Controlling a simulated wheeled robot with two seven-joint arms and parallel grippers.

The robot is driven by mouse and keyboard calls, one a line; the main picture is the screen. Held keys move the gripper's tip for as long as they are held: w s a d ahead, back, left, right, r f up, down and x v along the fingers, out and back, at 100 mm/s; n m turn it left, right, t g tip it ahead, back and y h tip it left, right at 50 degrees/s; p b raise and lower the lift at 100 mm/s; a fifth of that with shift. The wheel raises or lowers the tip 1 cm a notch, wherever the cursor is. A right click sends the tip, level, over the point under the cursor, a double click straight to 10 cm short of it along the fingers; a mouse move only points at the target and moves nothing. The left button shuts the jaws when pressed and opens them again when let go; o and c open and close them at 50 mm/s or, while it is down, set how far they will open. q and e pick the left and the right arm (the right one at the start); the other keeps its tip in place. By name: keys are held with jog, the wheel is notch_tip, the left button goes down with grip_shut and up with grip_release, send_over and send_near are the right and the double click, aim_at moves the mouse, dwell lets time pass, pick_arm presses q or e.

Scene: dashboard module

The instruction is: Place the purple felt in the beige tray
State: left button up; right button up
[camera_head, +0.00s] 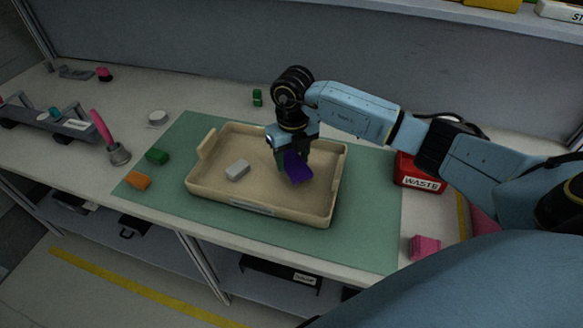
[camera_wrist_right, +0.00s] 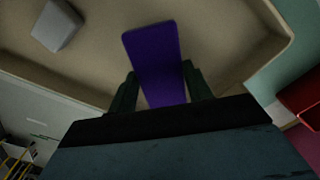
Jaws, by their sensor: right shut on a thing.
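The purple felt (camera_head: 297,168) is a small dark purple block, held tilted between the fingers of my right gripper (camera_head: 291,154). It also shows in the right wrist view (camera_wrist_right: 155,58), with the dark fingers of the right gripper (camera_wrist_right: 160,88) on both sides of it. The beige tray (camera_head: 207,190) lies on the green mat, and the felt is over the right half of its inside. I cannot tell whether the felt touches the tray floor. A grey block (camera_head: 237,170) lies in the tray, left of the felt. My left gripper is not in view.
The green mat (camera_head: 372,215) carries a green block (camera_head: 157,156) and an orange block (camera_head: 138,181) left of the tray. A red waste bin (camera_head: 418,172) stands to the right, a pink block (camera_head: 425,247) at the front right. A metal cup with a pink-handled tool (camera_head: 119,153) stands left.

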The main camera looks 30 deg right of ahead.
aim_at(292, 162)
jog(key=shift+f, duration=1.85)
jog(key=shift+f, duration=0.2)
jog(key=o, duration=1)
jog(key=shift+c, duration=0.2)
jog(key=shift+r, duration=0.15)
notch_tip(292, 162, up, 12)
jog(key=shift+r, duration=0.1)
